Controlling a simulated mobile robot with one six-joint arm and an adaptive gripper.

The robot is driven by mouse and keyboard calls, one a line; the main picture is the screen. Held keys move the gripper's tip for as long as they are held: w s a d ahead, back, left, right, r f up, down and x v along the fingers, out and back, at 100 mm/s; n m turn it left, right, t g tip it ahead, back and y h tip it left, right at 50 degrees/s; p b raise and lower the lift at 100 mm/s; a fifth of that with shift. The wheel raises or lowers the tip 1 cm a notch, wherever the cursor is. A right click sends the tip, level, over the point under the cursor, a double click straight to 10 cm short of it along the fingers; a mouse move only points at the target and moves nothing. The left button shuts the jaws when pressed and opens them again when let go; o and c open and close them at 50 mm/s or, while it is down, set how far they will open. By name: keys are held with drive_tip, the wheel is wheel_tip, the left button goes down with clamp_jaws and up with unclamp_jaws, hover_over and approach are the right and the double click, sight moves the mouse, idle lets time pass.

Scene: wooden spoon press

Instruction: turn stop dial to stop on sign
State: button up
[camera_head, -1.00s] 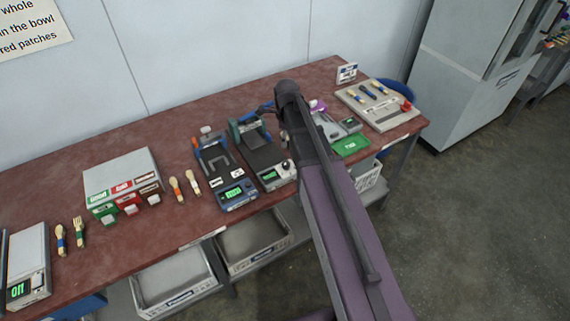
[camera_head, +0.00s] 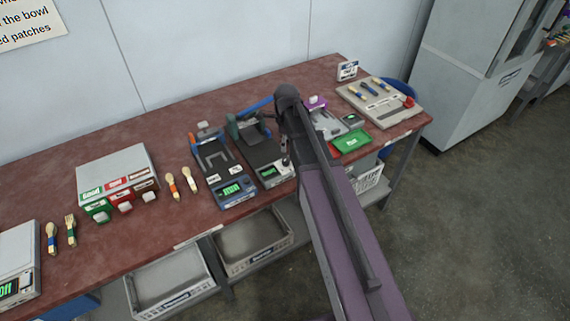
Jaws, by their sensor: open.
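My gripper (camera_head: 286,158) shows small and dark beside my arm, pointing down at the front right corner of the dark press (camera_head: 259,150). The jaws are open, but the fingers are too small to make out well. That corner carries a round dial, now mostly hidden behind my gripper and arm. I cannot tell whether the fingers touch it. The press's green-lit display (camera_head: 270,171) is just left of the gripper. A small white sign (camera_head: 347,70) stands at the back right of the table; its words are too small to read.
A blue-framed press (camera_head: 218,165) stands just left. Two wooden spoons (camera_head: 181,183), a box with coloured labels (camera_head: 115,169) and a scale (camera_head: 20,262) are further left. A green pad (camera_head: 351,141) and a tool tray (camera_head: 394,110) are right. Bins (camera_head: 172,282) sit below.

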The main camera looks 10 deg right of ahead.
sight(286, 159)
drive_tip(key=shift+f+b, duration=4.3)
drive_tip(key=shift+f, duration=0.25)
